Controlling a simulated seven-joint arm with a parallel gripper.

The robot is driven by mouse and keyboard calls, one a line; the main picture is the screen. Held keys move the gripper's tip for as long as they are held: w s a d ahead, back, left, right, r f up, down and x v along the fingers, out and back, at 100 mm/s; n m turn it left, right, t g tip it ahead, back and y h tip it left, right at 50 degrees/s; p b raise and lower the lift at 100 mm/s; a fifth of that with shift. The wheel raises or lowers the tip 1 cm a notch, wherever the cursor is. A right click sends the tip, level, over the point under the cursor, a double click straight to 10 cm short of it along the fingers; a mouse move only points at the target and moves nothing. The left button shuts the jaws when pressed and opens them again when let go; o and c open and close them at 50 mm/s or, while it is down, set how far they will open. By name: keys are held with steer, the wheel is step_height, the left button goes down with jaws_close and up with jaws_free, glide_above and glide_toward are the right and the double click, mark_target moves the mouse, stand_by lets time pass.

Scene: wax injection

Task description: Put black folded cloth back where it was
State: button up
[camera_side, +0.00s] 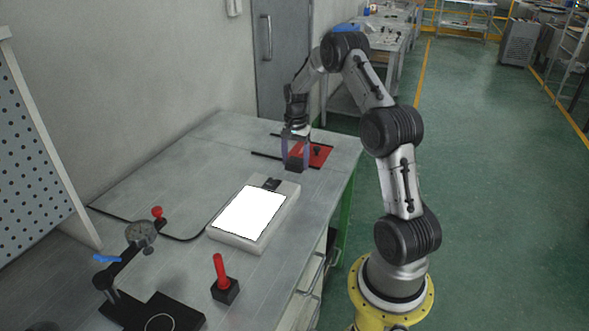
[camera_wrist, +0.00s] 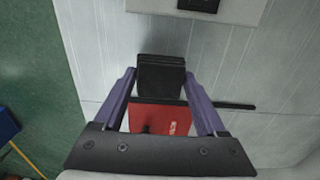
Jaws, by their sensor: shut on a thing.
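My gripper (camera_side: 296,155) points down near the far end of the grey table and is shut on the black folded cloth (camera_side: 295,166). In the camera_wrist view the cloth (camera_wrist: 162,77) sits between the tips of the two purple fingers of my gripper (camera_wrist: 160,86). The cloth is low over the table, beside the near left edge of a red mat (camera_side: 322,153). I cannot tell whether it touches the table. The red mat also shows between the fingers in the camera_wrist view (camera_wrist: 158,118), with a small dark object on it.
A pale box with a white panel (camera_side: 250,213) lies in front of my gripper, with a small black piece at its far end. A red-handled tool on a black base (camera_side: 224,280) and a dial gauge stand (camera_side: 140,236) are nearer. Thin black bars lie by the mat.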

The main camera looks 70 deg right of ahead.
mark_target(295, 169)
steer(key=shift+w+d+f, duration=0.25)
steer(key=shift+f, duration=1.75)
steer(key=o, duration=1.2)
steer(key=shift+f, duration=0.15)
steer(key=shift+o, duration=0.2)
